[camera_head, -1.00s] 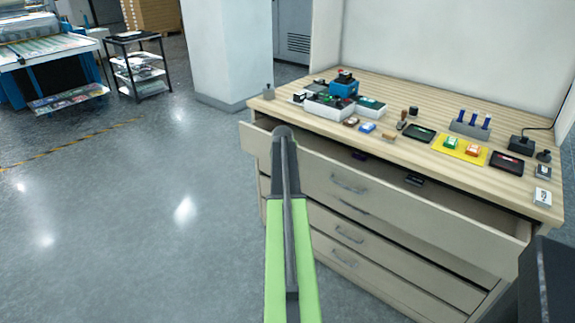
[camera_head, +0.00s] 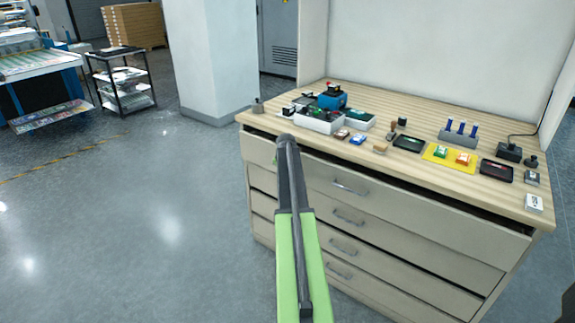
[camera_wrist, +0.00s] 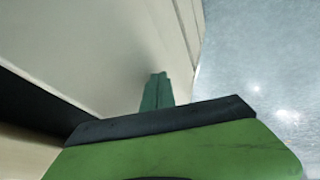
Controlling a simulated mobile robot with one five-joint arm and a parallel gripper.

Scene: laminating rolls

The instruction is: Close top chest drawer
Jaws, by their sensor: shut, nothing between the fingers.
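The chest's top drawer (camera_head: 415,207) has a pale beige front with a metal handle (camera_head: 350,187). It stands slightly open, with a narrow dark gap between its top edge and the wooden top, wider toward the right. My arm reaches to the left part of the drawer front in the head view, and its end hides that part. My gripper (camera_wrist: 157,91) shows in the wrist view as shut green fingers with nothing between them. It points at the pale drawer front (camera_wrist: 95,50), close to it; I cannot tell whether they touch.
Stamps, ink pads and a yellow mat (camera_head: 436,162) stand on the wooden chest top (camera_head: 300,97). The lower drawers (camera_head: 355,245) look shut. A white pillar (camera_head: 212,60) and a black cart (camera_head: 120,85) stand at the back left. The floor left of the chest is clear.

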